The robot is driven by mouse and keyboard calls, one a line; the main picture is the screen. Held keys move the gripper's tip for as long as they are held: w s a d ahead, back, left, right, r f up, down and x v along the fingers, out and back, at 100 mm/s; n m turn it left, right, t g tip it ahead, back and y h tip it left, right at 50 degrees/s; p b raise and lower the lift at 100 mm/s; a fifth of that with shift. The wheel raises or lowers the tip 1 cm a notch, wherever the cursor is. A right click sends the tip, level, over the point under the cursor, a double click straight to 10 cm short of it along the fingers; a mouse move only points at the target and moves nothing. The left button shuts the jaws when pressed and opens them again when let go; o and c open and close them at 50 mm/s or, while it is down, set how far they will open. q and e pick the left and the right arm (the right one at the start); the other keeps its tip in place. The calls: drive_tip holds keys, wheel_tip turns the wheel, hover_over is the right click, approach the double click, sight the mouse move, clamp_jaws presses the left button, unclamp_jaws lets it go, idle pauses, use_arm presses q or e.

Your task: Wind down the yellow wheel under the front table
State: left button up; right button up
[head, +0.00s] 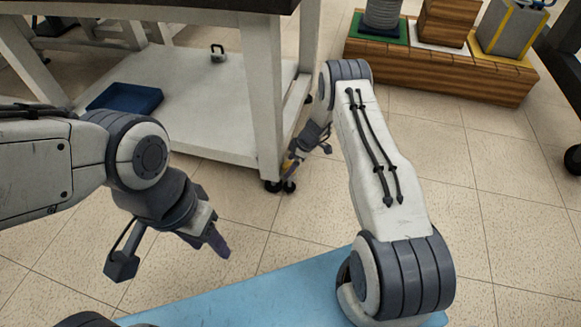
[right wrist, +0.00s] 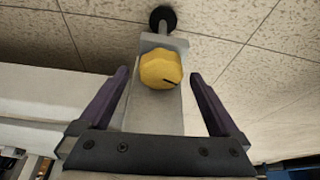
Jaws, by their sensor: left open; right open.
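The yellow wheel (right wrist: 161,70) is a rounded knob with a dark slot, mounted on the pale leg (right wrist: 152,112) of the front table (head: 200,128). In the right wrist view it sits between the two purple fingers of my right gripper (right wrist: 160,88), with a gap on each side. The fingers are open and hold nothing. In the head view my right gripper (head: 296,158) is beside the lower end of the table's near leg, and a small bit of yellow shows there. My left gripper (head: 212,240) is open and empty above the floor, left of that leg.
A black caster (right wrist: 163,18) is at the foot of the leg. A blue tray (head: 125,98) and a padlock-shaped weight (head: 218,53) are on the table's lower shelf. A wooden stand (head: 440,68) with several objects is at the back right. Tiled floor is clear between.

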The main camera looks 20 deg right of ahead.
drive_tip(key=shift+f, duration=0.15)
drive_tip(key=c, duration=1.4)
drive_tip(key=shift+o, duration=0.2)
drive_tip(key=shift+a+m, duration=0.1)
drive_tip(key=shift+m, duration=0.4)
drive_tip(key=shift+f+m+t+b, duration=0.1)
drive_tip(key=shift+m+t+b, duration=0.25)
drive_tip(key=shift+m, duration=0.15)
drive_tip(key=m+h+b, duration=0.1)
drive_tip(key=m+b, duration=0.1)
drive_tip(key=shift+f+t+b, duration=0.15)
drive_tip(key=shift+t+b, duration=0.1)
drive_tip(key=shift+b, duration=0.05)
drive_tip(key=shift+r+m+b, duration=0.2)
drive_tip(key=shift+m+b, duration=0.15)
drive_tip(key=shift+m, duration=0.05)
drive_tip(key=shift+r, duration=0.1)
